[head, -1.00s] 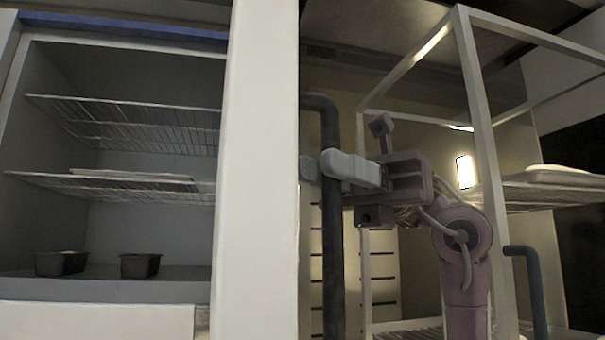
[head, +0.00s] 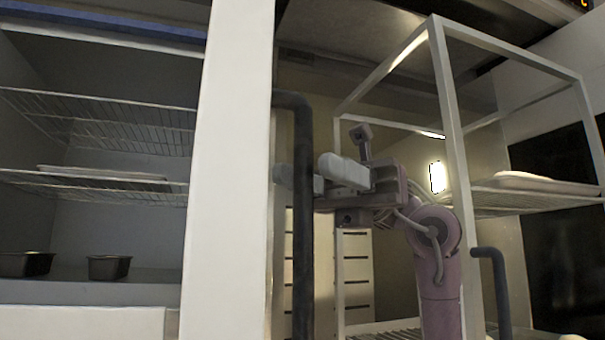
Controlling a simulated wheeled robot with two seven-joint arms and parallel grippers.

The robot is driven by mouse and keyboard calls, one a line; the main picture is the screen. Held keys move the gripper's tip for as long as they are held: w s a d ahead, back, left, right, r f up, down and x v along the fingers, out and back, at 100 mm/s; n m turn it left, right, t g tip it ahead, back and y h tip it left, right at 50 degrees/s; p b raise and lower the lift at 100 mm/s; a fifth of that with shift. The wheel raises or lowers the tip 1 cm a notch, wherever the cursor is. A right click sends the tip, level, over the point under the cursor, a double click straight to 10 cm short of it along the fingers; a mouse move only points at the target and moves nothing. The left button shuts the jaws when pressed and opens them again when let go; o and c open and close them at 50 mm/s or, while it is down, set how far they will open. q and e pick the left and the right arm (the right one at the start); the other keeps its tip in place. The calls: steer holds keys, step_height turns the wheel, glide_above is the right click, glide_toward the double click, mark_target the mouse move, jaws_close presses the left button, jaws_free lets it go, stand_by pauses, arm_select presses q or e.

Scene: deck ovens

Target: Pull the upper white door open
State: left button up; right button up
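The upper white door (head: 228,170) stands swung open and shows nearly edge-on as a tall white panel in the middle of the head view. Its dark vertical bar handle (head: 302,230) runs along its right side. My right gripper (head: 318,176) is at the handle's upper part, reaching in from the right. Its fingers are spread: one passes behind the bar to the left, the other ends just right of the bar. I cannot tell whether either finger touches the bar. My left gripper is not in view.
Left of the door is an open compartment with wire shelves (head: 120,135), a pale flat item (head: 100,173) and two dark tins (head: 108,267). On the right stands a white-framed rack (head: 448,110) with a tray (head: 530,182). Another dark handle (head: 498,290) is at lower right.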

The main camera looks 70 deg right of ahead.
steer(key=v, duration=0.5)
steer(key=shift+s+d, duration=0.15)
stand_by(0.4)
